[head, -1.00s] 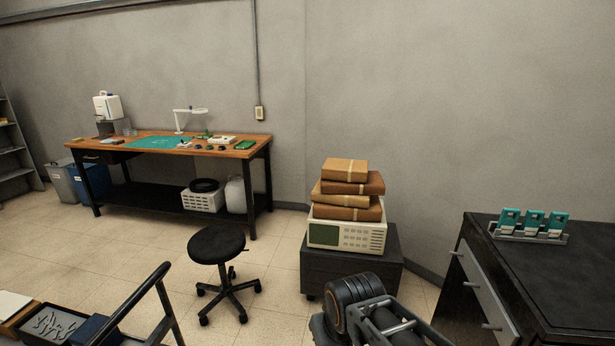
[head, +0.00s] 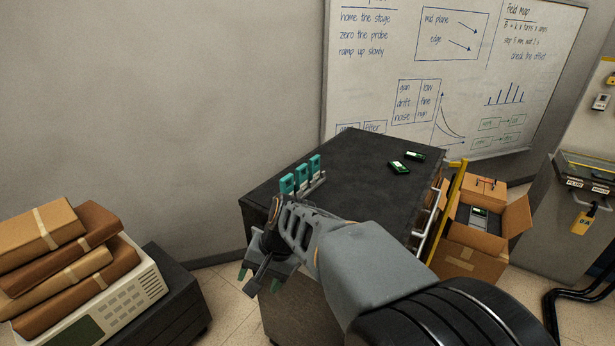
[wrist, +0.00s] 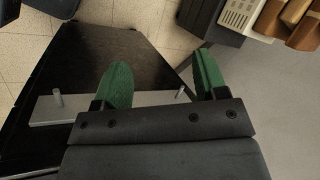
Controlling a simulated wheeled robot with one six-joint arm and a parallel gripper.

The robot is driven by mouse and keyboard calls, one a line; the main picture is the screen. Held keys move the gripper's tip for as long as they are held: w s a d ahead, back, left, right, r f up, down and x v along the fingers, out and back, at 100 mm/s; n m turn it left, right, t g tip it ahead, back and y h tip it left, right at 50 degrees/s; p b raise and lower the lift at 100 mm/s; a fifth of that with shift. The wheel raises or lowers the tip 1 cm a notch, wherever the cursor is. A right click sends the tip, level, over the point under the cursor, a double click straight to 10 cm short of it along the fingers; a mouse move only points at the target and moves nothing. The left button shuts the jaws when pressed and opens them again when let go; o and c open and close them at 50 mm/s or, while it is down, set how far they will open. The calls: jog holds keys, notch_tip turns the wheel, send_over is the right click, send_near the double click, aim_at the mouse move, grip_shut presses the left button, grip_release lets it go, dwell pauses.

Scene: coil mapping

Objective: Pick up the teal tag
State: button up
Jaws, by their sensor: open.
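Three teal tags stand upright in a row in a small rack (head: 306,186) on the black cabinet top (head: 350,170): a left tag (head: 288,184), a middle tag (head: 301,175) and a right tag (head: 315,165). My gripper (head: 260,280) is open and empty, hanging in front of the cabinet, below and left of the tags. Its green fingertips stand apart in the wrist view (wrist: 162,80), with nothing between them. No tag shows in the wrist view. My wrist covers part of the rack's near side.
Two dark green devices (head: 400,167) lie at the cabinet top's far right. An open cardboard box (head: 470,235) stands right of the cabinet. Wrapped packages (head: 45,240) are stacked on an instrument (head: 130,290) at the left. A whiteboard (head: 450,60) hangs behind.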

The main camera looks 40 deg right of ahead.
jog(key=w+d+r+m+t+y, duration=0.1)
jog(key=w+d+m+t+y, duration=0.1)
jog(key=w+d+m+y, duration=0.45)
jog(key=m+t+h+p, duration=0.2)
jog(key=m+t+h, duration=0.2)
jog(key=m+t, duration=1.05)
send_near(304, 177)
jog(key=s+m+g, duration=0.1)
jog(key=s+r+m+g, duration=0.1)
jog(key=shift+s+a+r, duration=0.1)
jog(key=shift+s+r, duration=0.05)
jog(key=shift+s, duration=0.15)
jog(key=shift+w+m+h, duration=0.25)
jog(key=shift+w+m, duration=0.1)
jog(key=shift+m, duration=0.05)
jog(key=x, duration=0.4)
jog(key=p+x, duration=0.1)
jog(key=x, duration=0.2)
jog(key=shift+w+d, duration=0.15)
jog(key=shift+d, duration=0.1)
jog(key=shift+r+p+x, duration=0.15)
jog(key=shift+p+x, duration=0.35)
jog(key=shift+x, duration=0.85)
jog(key=shift+r+p+x, duration=0.1)
jog(key=shift+p+x, duration=0.4)
jog(key=shift+x, duration=0.85)
jog(key=shift+d, duration=0.1)
jog(key=c, duration=0.7)
